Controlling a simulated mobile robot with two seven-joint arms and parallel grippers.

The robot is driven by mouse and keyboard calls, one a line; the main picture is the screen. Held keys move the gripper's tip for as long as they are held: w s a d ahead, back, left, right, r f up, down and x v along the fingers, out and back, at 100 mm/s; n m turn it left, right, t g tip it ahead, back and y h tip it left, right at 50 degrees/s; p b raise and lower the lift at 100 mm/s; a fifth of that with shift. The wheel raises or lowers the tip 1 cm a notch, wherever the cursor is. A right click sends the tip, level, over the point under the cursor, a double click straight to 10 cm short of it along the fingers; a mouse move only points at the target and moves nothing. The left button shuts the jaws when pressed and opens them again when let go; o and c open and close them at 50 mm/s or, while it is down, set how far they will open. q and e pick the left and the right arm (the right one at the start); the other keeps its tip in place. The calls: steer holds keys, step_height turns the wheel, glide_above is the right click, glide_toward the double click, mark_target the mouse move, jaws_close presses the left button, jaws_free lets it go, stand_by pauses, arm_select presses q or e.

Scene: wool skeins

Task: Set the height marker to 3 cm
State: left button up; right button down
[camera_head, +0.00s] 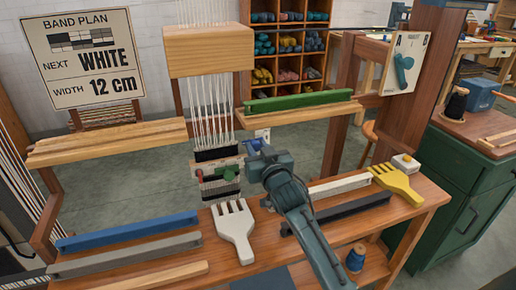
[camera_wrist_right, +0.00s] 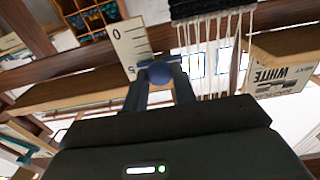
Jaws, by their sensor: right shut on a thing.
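The height marker is a blue knob (camera_wrist_right: 160,72) in the right wrist view, in front of a pale scale (camera_wrist_right: 130,42) marked 0 and 5. The knob sits by the 5 end, but the exact reading is hidden. My right gripper (camera_wrist_right: 160,84) is shut on the knob, one finger on each side. In the head view a bit of the blue marker (camera_head: 252,145) shows left of my right gripper (camera_head: 262,155), beside the loom's hanging white threads. My left gripper is in neither view.
A board (camera_head: 85,57) reads "NEXT WHITE, WIDTH 12 cm". Dark woven band (camera_head: 217,165) hangs just left of my gripper. The bench (camera_head: 262,255) below holds a white comb (camera_head: 234,229), a yellow comb (camera_head: 396,183) and several bars. A green bar (camera_head: 297,101) lies on the right shelf.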

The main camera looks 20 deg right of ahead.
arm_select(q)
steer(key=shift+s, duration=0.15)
arm_select(e)
steer(key=shift+f, duration=0.95)
steer(key=c, duration=1.2)
jaws_free()
steer(key=shift+o, duration=0.2)
steer(key=shift+s, duration=0.1)
arm_select(q)
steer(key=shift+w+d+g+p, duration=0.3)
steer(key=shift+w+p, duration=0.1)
steer(key=shift+p, duration=0.2)
arm_select(e)
steer(key=s, duration=1.3)
steer(key=shift+d, duration=0.2)
